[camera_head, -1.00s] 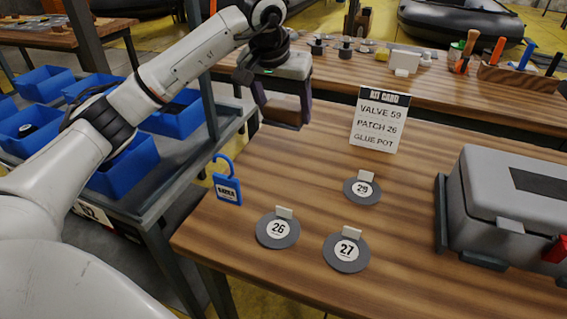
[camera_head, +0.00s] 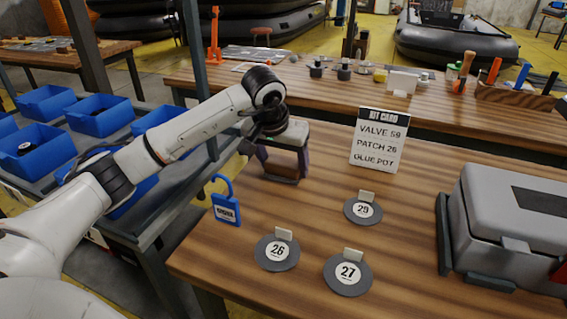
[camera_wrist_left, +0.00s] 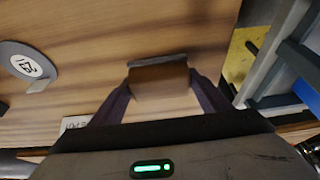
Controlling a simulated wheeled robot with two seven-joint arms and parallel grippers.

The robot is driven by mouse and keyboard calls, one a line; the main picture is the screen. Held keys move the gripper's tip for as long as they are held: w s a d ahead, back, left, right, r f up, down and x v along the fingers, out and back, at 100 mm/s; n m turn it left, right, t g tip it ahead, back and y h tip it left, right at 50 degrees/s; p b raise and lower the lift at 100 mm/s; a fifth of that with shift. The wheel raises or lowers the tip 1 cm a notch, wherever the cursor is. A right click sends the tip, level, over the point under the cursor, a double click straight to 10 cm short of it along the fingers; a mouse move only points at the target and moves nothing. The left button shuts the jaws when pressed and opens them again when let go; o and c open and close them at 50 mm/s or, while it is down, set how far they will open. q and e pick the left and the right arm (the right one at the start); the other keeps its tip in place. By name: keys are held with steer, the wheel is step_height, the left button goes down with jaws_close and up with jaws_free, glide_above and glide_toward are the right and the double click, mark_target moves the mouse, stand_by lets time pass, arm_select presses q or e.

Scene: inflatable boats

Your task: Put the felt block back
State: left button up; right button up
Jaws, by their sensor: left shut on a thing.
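The felt block is a brown block (camera_head: 281,173) with a grey layer along one side, which shows in the left wrist view (camera_wrist_left: 158,84). My left gripper (camera_head: 282,176) is shut on it, one finger on each side. It holds the block low over the far left part of the wooden table (camera_head: 310,215), left of the kit card. I cannot tell whether the block touches the table. My right gripper is not in view.
The kit card (camera_head: 378,140) stands right of the block. Grey discs marked 26 (camera_head: 277,252), 27 (camera_head: 348,274) and 29 (camera_head: 363,209) lie nearer. A blue padlock (camera_head: 226,207) is at the left edge, a grey case (camera_head: 510,220) at right. Blue bins (camera_head: 97,115) are left.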

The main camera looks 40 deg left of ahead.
arm_select(q)
steer(key=o, duration=1)
steer(key=shift+f, duration=0.1)
steer(key=shift+s+r, duration=0.1)
steer(key=shift+r, duration=0.4)
steer(key=p+v, duration=0.1)
steer(key=v, duration=1)
steer(key=shift+s+r, duration=0.1)
steer(key=shift+r, duration=0.05)
